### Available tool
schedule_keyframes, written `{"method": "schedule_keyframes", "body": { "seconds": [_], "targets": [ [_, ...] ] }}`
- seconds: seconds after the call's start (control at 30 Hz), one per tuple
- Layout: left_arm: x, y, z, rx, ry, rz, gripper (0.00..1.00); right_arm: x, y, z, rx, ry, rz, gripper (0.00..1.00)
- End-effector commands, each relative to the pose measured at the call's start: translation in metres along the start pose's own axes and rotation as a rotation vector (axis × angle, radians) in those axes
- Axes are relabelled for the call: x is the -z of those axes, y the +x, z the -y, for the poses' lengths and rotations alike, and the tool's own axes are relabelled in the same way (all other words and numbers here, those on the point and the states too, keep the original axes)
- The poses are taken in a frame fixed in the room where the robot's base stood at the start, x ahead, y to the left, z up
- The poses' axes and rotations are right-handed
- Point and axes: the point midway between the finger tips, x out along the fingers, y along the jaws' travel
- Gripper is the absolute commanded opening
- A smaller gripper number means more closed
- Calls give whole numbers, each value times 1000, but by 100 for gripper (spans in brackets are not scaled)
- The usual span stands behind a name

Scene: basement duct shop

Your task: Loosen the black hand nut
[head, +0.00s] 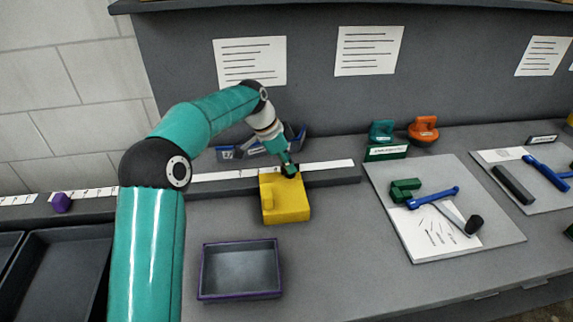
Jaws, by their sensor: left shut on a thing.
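My left gripper (289,168) reaches down from the left arm to the top back edge of a yellow block (287,204). It is shut on a small dark thing at the block's top, which looks like the black hand nut. The fingers cover most of it, so its shape and any thread are hidden. The yellow block sits on the grey bench against a long raised strip. My right gripper is out of view.
A purple-rimmed tray (241,295) stands in front of the yellow block. A blue bin (231,153) is behind the arm. At right, a grey mat (502,232) bears tools, with a green (381,131) and an orange object (423,130) behind. Bare bench lies between tray and mat.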

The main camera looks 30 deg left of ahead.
Motion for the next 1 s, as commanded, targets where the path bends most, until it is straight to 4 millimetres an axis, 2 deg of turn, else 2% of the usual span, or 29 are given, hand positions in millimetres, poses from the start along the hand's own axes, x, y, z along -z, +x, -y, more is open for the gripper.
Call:
{"method": "schedule_keyframes", "body": {
  "seconds": [0.3, 1.0],
  "targets": [
    [0, 2, -3, 95, -227, -1, 0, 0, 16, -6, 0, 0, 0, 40],
    [2, 2, -5, 349, -840, 0, 0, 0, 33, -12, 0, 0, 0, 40]
  ]
}}
